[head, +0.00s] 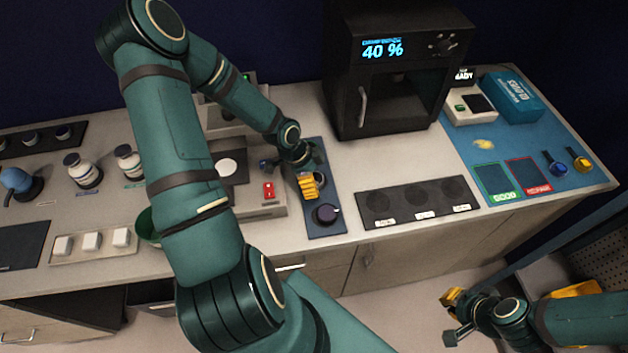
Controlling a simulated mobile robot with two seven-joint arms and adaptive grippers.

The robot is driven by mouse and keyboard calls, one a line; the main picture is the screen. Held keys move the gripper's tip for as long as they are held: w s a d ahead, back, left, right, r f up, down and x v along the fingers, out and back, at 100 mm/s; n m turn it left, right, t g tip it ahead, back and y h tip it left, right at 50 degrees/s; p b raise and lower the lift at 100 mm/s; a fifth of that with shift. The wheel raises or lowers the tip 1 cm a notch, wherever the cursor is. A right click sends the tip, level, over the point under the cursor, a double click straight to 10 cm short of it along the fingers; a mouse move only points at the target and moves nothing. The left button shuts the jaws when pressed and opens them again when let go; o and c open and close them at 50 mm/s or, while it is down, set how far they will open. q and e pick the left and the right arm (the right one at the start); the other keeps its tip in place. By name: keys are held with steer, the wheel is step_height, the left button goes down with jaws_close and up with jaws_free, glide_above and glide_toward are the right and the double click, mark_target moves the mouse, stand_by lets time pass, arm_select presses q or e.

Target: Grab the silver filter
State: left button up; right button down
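My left gripper (308,180) points down over the narrow blue panel (326,224) in the middle of the bench. A yellow pad shows at its tip, beside a small pale, roundish part on the panel. I cannot tell whether that part is the silver filter; the gripper hides much of it. Whether the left gripper is open or closed on something is not clear. My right gripper (453,317) is at the lower right, in front of and below the bench, with its fingers apart and nothing between them.
A black machine reading 40 % (390,85) stands behind. A black three-place tray (418,203) lies right of the panel. A blue mat (525,135) carries blue (556,168) and yellow (581,162) round pieces. White bottles (82,170) stand left. A dark knob (326,213) sits on the panel.

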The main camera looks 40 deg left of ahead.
arm_select(q)
steer(key=c, duration=1.3)
steer(key=shift+r, duration=0.1)
